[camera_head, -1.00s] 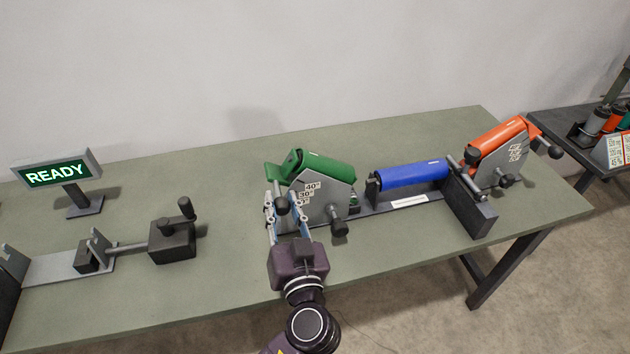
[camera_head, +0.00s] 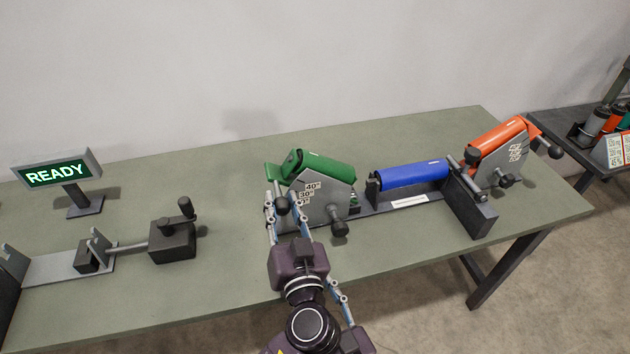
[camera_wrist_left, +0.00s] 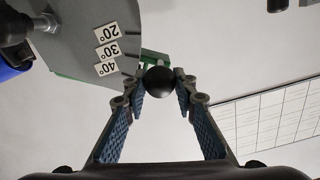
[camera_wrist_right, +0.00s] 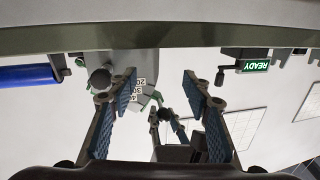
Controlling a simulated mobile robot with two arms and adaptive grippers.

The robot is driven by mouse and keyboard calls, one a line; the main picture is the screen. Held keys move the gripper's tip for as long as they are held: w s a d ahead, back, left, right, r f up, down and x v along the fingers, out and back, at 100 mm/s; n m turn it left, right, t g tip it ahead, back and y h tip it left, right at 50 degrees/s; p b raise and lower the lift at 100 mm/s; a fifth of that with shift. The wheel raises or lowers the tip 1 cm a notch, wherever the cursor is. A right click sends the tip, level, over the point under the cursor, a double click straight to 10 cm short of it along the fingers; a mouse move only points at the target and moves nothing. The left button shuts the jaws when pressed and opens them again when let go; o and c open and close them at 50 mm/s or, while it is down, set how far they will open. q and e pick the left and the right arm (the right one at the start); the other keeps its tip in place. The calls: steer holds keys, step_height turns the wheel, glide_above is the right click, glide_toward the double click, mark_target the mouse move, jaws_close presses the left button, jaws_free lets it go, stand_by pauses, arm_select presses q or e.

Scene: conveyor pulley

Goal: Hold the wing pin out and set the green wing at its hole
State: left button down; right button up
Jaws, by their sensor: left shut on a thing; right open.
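The green wing (camera_head: 326,167) stands raised on its grey angle plate (camera_head: 327,207), marked 20°, 30° and 40°. The wing pin's round black knob (camera_wrist_left: 159,80) sits between my left gripper's fingertips (camera_wrist_left: 158,92). In the head view, my left gripper (camera_head: 285,206) is shut on this knob at the plate's left side. The pin's shaft and hole are hidden. A second black knob (camera_head: 338,228) sticks out at the plate's lower right. My right gripper (camera_wrist_right: 158,92) is open and empty; in the head view it shows (camera_head: 340,297) low, in front of the table edge.
A blue roller (camera_head: 412,175) and an orange wing (camera_head: 497,143) stand to the right on the same table. A READY sign (camera_head: 56,173) and a dark block with a handle (camera_head: 172,242) stand left. The table front between block and green wing is clear.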

mark_target(341, 233)
steer(key=w+d+r+h, duration=0.1)
steer(key=w+d, duration=0.1)
steer(key=w+d+r+n+t+h, duration=0.1)
steer(key=w+d, duration=0.1)
steer(key=d, duration=0.1)
steer(key=w+d+r+n, duration=0.1)
steer(key=w+d, duration=0.1)
steer(key=shift+w+d+r+h, duration=0.2)
steer(key=shift+w+h, duration=0.2)
steer(key=shift+w+d, duration=0.1)
steer(key=shift+w, duration=0.15)
steer(key=shift+x, duration=3.75)
steer(key=shift+r, duration=0.1)
steer(key=shift+c, duration=0.5)
steer(key=c, duration=1.1)
